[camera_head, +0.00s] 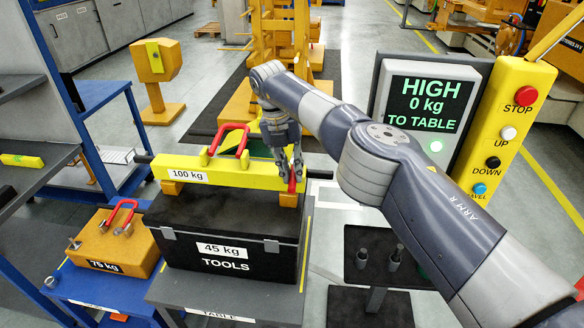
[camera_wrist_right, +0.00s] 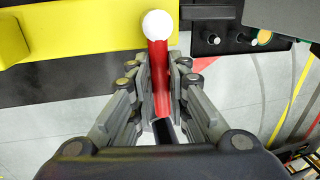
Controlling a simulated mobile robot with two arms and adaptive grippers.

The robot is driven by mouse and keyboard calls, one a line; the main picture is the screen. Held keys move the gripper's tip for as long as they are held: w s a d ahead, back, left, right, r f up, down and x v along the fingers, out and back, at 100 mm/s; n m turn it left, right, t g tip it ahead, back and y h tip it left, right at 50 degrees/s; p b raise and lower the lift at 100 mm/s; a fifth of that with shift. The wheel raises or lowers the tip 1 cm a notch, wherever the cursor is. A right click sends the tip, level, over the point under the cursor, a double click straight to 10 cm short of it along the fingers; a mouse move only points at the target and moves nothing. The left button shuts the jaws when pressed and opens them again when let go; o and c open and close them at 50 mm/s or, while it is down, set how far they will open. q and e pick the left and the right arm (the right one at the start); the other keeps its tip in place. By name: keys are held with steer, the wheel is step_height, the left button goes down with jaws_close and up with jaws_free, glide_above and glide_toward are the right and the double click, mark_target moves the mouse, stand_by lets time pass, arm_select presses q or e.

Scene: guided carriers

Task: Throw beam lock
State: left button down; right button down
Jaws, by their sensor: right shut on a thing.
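A yellow beam marked 100 kg (camera_head: 227,176) lies across the top of the black tool case (camera_head: 212,236), which is marked 45 kg TOOLS. A red lever (camera_head: 292,181) stands at the right end of the beam. My right gripper (camera_head: 287,172) reaches down to it. In the right wrist view the lever (camera_wrist_right: 160,70) is red with a white ball end, and my right gripper (camera_wrist_right: 161,85) is shut on its red shaft. The yellow beam (camera_wrist_right: 90,30) is at the upper left there. My left gripper is not in view.
A control panel with a screen reading HIGH 0 kg TO TABLE (camera_head: 424,104) and a yellow button box (camera_head: 502,125) stand at the right. An orange 75 kg block (camera_head: 112,245) sits on a blue cart at the left. A small dark stand (camera_head: 385,262) is at front right.

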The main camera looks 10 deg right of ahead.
steer(key=shift+w+a+r+m, duration=0.1)
steer(key=shift+w+r+m, duration=0.05)
steer(key=shift+m, duration=0.15)
stand_by(0.4)
steer(key=c, duration=1.5)
jaws_free()
steer(key=shift+c, duration=0.2)
